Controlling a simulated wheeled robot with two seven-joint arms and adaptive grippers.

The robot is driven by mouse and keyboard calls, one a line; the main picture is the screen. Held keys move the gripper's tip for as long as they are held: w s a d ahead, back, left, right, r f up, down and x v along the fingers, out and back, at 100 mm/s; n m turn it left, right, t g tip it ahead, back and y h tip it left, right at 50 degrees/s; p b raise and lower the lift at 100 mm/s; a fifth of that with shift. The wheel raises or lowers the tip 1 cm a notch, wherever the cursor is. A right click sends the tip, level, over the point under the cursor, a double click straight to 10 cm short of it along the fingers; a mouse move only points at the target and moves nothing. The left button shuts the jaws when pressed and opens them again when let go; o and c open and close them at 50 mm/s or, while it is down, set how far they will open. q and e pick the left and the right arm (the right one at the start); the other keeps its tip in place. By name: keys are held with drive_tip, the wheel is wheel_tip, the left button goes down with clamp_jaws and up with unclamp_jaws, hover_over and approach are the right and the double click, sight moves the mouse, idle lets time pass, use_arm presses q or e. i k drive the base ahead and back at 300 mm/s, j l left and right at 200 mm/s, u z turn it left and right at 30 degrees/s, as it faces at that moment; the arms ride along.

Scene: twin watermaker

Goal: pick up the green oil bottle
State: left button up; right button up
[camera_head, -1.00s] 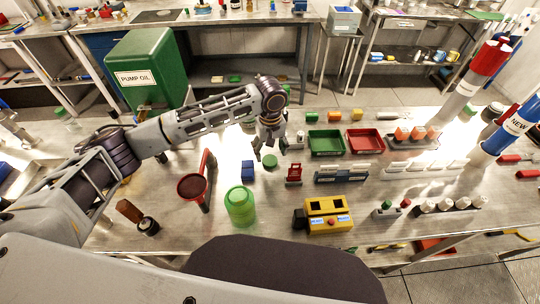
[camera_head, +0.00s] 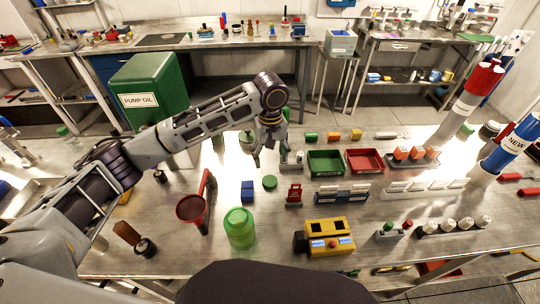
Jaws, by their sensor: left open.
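The green oil bottle is not certain in this view. The best match is a translucent light-green container (camera_head: 239,228) standing upright at the front middle of the metal table. A small green round cap (camera_head: 270,182) lies behind it. My left gripper (camera_head: 262,160) is open and empty, pointing down above the table, behind the cap and apart from the green container. Another pale container with a green top (camera_head: 246,140) stands just left of my left gripper, partly hidden by it. My right gripper is not in view.
A red funnel-like holder (camera_head: 191,208) and a blue block (camera_head: 248,191) stand near the green container. A yellow device (camera_head: 328,238) is to its right. Green (camera_head: 326,163) and red (camera_head: 365,161) trays lie behind. A large green PUMP OIL box (camera_head: 150,88) stands at the back left.

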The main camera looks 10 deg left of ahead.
sight(238, 223)
drive_tip(key=k+l, duration=0.15)
drive_tip(key=k, duration=0.35)
drive_tip(key=k+l, duration=0.15)
drive_tip(key=k, duration=0.35)
drive_tip(key=k+l, duration=0.15)
drive_tip(key=k, duration=0.3)
